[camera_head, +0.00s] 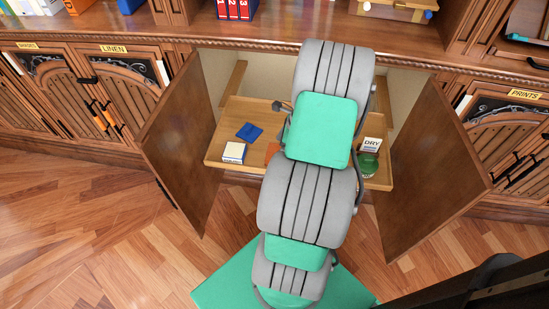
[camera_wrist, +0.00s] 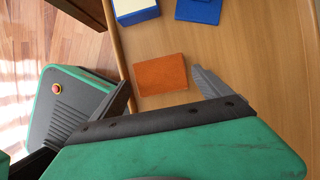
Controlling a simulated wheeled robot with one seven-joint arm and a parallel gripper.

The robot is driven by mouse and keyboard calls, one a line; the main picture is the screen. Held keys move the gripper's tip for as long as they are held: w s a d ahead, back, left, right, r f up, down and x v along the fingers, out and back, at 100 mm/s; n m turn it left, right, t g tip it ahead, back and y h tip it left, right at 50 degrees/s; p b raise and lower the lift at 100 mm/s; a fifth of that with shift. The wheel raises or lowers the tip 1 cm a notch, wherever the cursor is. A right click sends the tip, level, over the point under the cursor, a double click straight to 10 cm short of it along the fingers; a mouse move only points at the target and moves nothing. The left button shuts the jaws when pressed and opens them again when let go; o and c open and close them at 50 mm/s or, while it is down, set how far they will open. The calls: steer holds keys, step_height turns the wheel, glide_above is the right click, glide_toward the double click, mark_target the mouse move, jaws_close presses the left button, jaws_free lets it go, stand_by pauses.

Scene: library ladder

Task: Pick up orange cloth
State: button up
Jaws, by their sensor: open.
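The orange cloth (camera_wrist: 160,74) is a flat folded rectangle on the wooden pull-out tray (camera_wrist: 255,50). In the head view only a sliver of the cloth (camera_head: 272,149) shows beside my arm, which hides the rest. My gripper (camera_wrist: 166,90) is open and empty in the wrist view. Its fingers reach toward the near side of the cloth, one to the left and one to the right of it. I cannot tell how high they are above the tray.
A blue folded cloth (camera_head: 249,131) and a cream-and-blue box (camera_head: 234,152) lie on the tray's left part. A box marked DRY (camera_head: 371,145) and a green jar (camera_head: 369,164) stand at its right. Open cabinet doors flank the tray, left (camera_head: 185,145) and right (camera_head: 430,165).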

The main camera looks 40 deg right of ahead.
steer(key=shift+x, duration=1.15)
steer(key=shift+r, duration=0.1)
steer(key=c, duration=1.1)
